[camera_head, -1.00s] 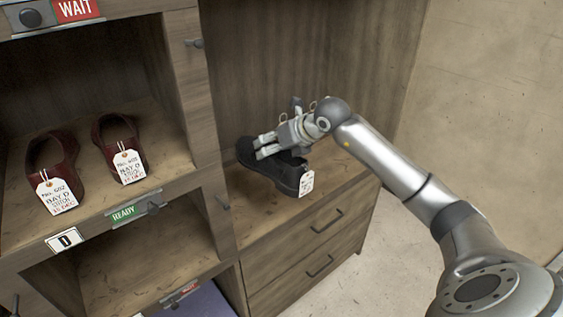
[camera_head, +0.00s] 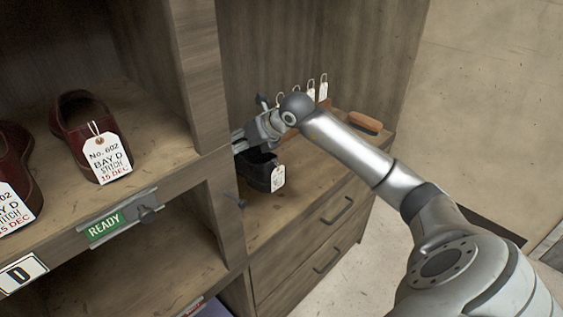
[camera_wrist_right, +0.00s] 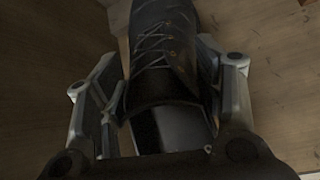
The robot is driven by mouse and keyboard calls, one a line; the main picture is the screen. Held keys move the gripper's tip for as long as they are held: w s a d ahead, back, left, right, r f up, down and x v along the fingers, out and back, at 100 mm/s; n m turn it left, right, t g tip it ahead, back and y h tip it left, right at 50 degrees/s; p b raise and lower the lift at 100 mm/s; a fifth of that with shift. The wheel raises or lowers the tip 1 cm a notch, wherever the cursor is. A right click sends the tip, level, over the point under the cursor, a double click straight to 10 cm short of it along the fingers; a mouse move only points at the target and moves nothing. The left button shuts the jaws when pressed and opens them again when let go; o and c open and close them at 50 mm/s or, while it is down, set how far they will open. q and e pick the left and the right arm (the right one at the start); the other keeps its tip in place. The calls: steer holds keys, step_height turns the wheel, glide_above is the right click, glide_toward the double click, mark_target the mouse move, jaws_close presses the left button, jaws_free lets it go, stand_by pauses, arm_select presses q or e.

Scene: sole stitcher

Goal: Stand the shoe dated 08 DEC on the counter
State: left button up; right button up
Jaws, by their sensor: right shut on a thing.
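A black lace-up shoe (camera_head: 262,172) is at the left end of the wooden counter (camera_head: 310,180), close to the cabinet's side wall. A white tag (camera_head: 278,178) hangs at its heel; its writing is too small to read. My right gripper (camera_head: 248,138) is shut on the shoe from above. In the right wrist view the black shoe (camera_wrist_right: 165,60) lies between the two fingers (camera_wrist_right: 158,95), laces up and its opening towards me. I cannot tell whether its sole touches the counter. My left gripper is not in view.
Red shoes (camera_head: 78,125) tagged 15 DEC stand in bay D on the left, above a green READY sign (camera_head: 106,226). Several white tags (camera_head: 316,90) and a wooden handle (camera_head: 363,121) are at the counter's back. Drawers (camera_head: 320,240) are below.

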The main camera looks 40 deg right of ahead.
mark_target(277, 157)
step_height(277, 157, down, 4)
steer(key=shift+s+f, duration=0.15)
steer(key=shift+f, duration=0.1)
steer(key=shift+f+p, duration=0.35)
steer(key=shift+f, duration=2)
steer(key=o, duration=1.4)
steer(key=shift+c, duration=0.2)
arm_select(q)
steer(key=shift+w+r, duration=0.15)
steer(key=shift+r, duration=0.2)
arm_select(e)
steer(key=shift+s+r, duration=0.15)
steer(key=shift+r, duration=0.1)
steer(key=p+v, duration=0.5)
steer(key=v, duration=0.4)
steer(key=shift+s+r, duration=0.1)
steer(key=shift+s, duration=0.1)
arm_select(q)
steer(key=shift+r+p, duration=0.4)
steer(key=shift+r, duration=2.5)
arm_select(e)
steer(key=shift+v, duration=1.05)
